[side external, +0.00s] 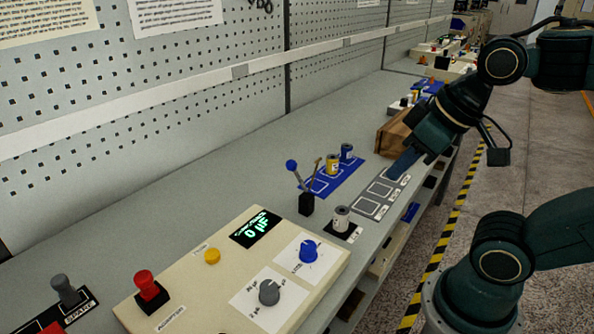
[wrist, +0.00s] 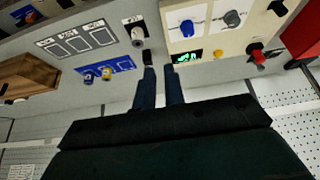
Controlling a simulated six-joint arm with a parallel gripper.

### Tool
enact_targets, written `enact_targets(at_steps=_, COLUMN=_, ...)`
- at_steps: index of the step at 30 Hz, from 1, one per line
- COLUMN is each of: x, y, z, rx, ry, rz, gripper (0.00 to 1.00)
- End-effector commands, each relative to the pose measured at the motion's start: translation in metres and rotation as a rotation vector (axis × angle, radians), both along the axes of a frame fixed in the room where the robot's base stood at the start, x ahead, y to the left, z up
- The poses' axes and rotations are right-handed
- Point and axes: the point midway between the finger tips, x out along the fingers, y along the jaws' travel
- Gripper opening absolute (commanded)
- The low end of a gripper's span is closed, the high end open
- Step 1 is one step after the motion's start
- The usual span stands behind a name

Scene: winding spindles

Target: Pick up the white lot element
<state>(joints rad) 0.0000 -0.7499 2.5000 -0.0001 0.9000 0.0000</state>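The white element (side external: 341,219), a small pale spool, stands upright on a small black-and-white base (side external: 352,236) beside the control box. It also shows in the wrist view (wrist: 137,36), above and left of the fingertips. My gripper (side external: 400,168) is above the grey marked plate, to the right of and farther back than the white element, and apart from it. In the wrist view my gripper (wrist: 159,72) shows two blue fingers with a gap and nothing between them.
A yellow spool (side external: 332,165) and a blue spool (side external: 346,152) stand on a blue mat (side external: 320,185). The grey marked plate (side external: 366,206) has empty squares. A black holder (side external: 306,203) with upright levers is left of the white element. The control box (side external: 200,284) stands in front; a wooden box (side external: 393,137) is behind.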

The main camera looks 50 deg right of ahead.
Motion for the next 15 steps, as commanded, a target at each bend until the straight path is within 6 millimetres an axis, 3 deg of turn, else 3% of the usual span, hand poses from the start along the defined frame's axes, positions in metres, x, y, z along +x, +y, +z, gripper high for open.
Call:
enact_targets(at_steps=1, x=0.0, y=0.0, z=0.0, rx=0.0, ry=0.0, rz=0.0, gripper=0.22)
enact_targets(at_steps=7, x=0.0, y=0.0, z=0.0, rx=0.0, ry=0.0, rz=0.0, gripper=0.59)
enact_targets(at_steps=15, x=0.0001, y=0.0, z=0.0, rx=0.0, ry=0.0, rz=-0.001, gripper=0.59)
